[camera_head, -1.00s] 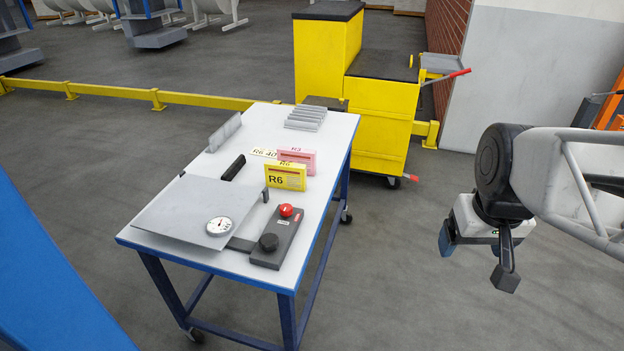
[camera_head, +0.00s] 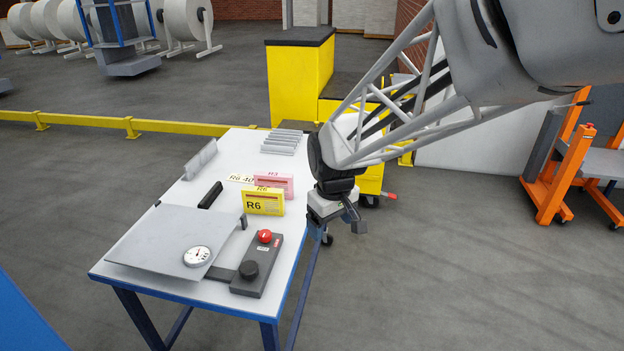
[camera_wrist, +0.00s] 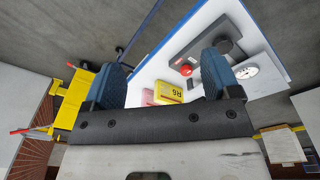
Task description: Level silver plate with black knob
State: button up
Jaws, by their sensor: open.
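The silver plate (camera_head: 160,236) lies at the near left of the white table, with a round white dial (camera_head: 197,256) on its near right corner. I cannot tell its exact tilt or read the needle. The black knob (camera_head: 249,269) is on the near end of a dark grey control block (camera_head: 272,262), right of the plate. A red button (camera_head: 264,236) is at the block's far end. My gripper (camera_head: 338,220) is open and empty, up and right of the block, apart from it. In the wrist view the blue fingers (camera_wrist: 163,78) are spread, with the dial (camera_wrist: 246,71) beyond the right one.
A black bar (camera_head: 210,195) and grey upright pieces (camera_head: 200,160) are on the table's left side. A yellow cabinet (camera_head: 300,80) stands behind. Space above the knob looks clear.

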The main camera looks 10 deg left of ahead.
jog(key=w+a+f+n, duration=0.25)
jog(key=a+f, duration=0.45)
jog(key=a, duration=0.5)
jog(key=n+g, duration=0.1)
jog(key=n, duration=0.2)
send_over(248, 267)
notch_tip(248, 267, down, 6)
jog(key=shift+f, duration=0.15)
jog(key=shift+f, duration=0.1)
jog(key=shift+f, duration=3.8)
jog(key=c, duration=0.9)
